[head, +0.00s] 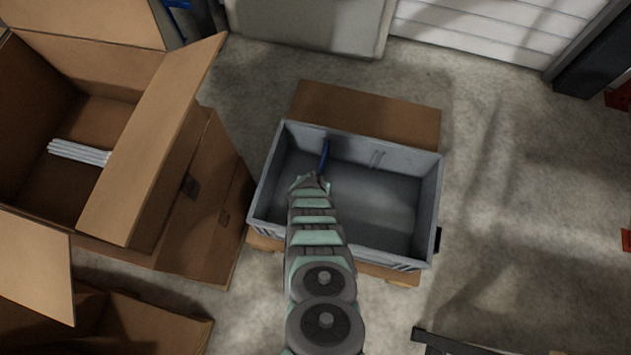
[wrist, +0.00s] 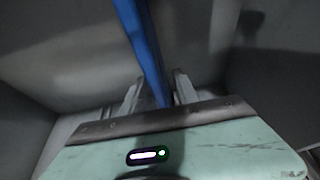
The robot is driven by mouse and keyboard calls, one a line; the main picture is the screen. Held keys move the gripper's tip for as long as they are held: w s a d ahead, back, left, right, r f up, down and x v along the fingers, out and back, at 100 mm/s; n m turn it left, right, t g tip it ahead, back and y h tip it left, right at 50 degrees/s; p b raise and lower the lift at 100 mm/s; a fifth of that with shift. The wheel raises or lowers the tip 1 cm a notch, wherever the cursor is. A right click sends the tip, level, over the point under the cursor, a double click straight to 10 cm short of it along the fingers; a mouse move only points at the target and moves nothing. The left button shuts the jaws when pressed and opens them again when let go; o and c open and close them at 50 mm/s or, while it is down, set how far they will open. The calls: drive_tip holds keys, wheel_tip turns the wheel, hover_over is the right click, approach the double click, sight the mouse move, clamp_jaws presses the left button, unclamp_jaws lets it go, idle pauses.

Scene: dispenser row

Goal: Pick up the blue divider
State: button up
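The blue divider (head: 325,156) stands in the left part of a grey crate (head: 437,200), near its back wall. In the wrist view the blue divider (wrist: 143,42) runs as a narrow upright strip down between the two fingers of my gripper (wrist: 158,88). The fingers are apart, one on each side of the strip. A gap shows on the left, while the right finger is very close to it, and I cannot tell if they touch. In the head view my arm covers the divider's near end and the fingers.
The crate is otherwise empty, with open floor space to the right of the divider. Its walls surround my gripper. A large open cardboard box (head: 158,150) with pale rods (head: 80,152) inside stands to the left. Bare concrete floor (head: 520,170) lies to the right.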

clamp_jaws()
idle(0.6)
